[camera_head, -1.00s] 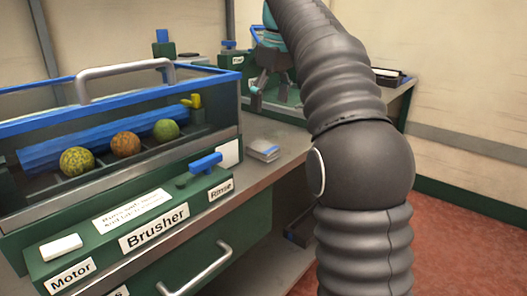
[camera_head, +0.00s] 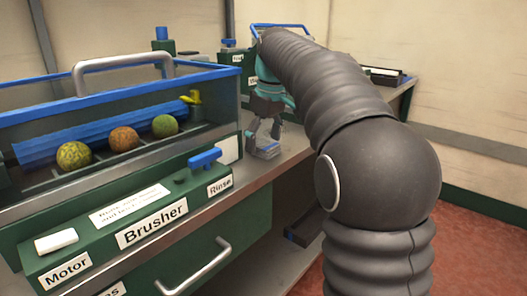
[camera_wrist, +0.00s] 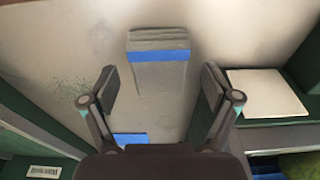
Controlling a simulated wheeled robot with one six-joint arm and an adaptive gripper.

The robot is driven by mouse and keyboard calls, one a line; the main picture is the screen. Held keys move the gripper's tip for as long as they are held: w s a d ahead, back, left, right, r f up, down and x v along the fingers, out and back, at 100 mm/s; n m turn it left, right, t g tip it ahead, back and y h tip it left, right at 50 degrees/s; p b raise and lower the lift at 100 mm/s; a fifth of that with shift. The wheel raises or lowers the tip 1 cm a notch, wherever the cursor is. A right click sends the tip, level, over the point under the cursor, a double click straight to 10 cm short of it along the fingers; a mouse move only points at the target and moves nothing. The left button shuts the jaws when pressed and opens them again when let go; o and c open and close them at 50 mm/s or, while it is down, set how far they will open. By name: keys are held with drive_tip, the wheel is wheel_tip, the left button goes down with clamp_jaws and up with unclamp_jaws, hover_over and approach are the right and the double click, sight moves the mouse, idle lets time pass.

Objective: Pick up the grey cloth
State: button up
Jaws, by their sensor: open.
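The grey cloth (camera_head: 266,153) lies folded on the worktop, just right of the brusher. In the wrist view the cloth (camera_wrist: 158,75) shows folded layers and a blue stripe, and sits ahead of and between the finger lines. My gripper (camera_head: 263,133) is above the cloth, pointing down. In the wrist view my gripper (camera_wrist: 160,85) has its two fingers wide apart, with nothing held between them. The head view does not clearly show how high the fingertips are above the cloth. The fingers cover part of the cloth in that view.
The green brusher (camera_head: 120,238) with a blue rinse lever (camera_head: 205,159) stands left of the cloth. A white plate (camera_wrist: 268,92) is right of my gripper in the wrist view. A dark tray (camera_head: 385,76) stands farther back.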

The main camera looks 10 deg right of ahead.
sight(261, 143)
drive_tip(key=shift+f, duration=0.35)
drive_tip(key=shift+c, duration=0.2)
drive_tip(key=c, duration=1.2)
drive_tip(key=shift+w, duration=0.1)
drive_tip(key=shift+r, duration=0.65)
wheel_tip(261, 143, up, 3)
drive_tip(key=shift+f+p, duration=0.1)
drive_tip(key=shift+p, duration=0.45)
drive_tip(key=s+d+r, duration=0.7)
drive_tip(key=d, duration=0.2)
drive_tip(key=shift+s, duration=0.25)
